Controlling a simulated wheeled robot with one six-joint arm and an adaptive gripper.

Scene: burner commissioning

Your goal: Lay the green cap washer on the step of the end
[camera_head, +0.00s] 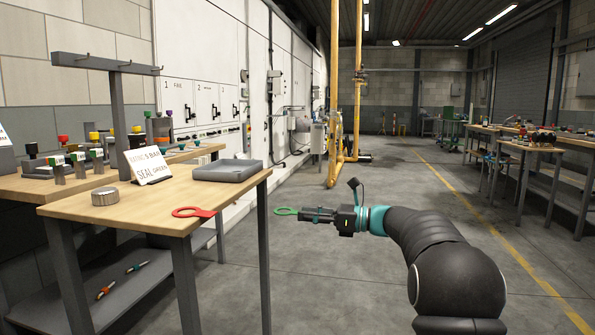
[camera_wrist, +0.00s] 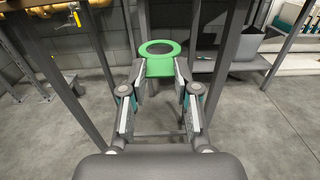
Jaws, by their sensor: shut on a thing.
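My gripper (camera_head: 303,213) is shut on the tab of the green cap washer (camera_head: 297,211). In the wrist view the green washer (camera_wrist: 160,70) is a flat ring with a tab between my fingertips (camera_wrist: 161,75), its ring pointing away from me. It is held out in the air, to the right of the wooden table (camera_head: 150,192) and apart from it. A short silver round piece (camera_head: 105,197) stands on the table's left part; I cannot tell whether it is the end, and no step shows clearly.
A red washer (camera_head: 207,213) lies at the table's front edge. A grey tray (camera_head: 227,171) stands at the back right and a sign card (camera_head: 150,166) near the middle. A grey post (camera_head: 118,120) rises behind.

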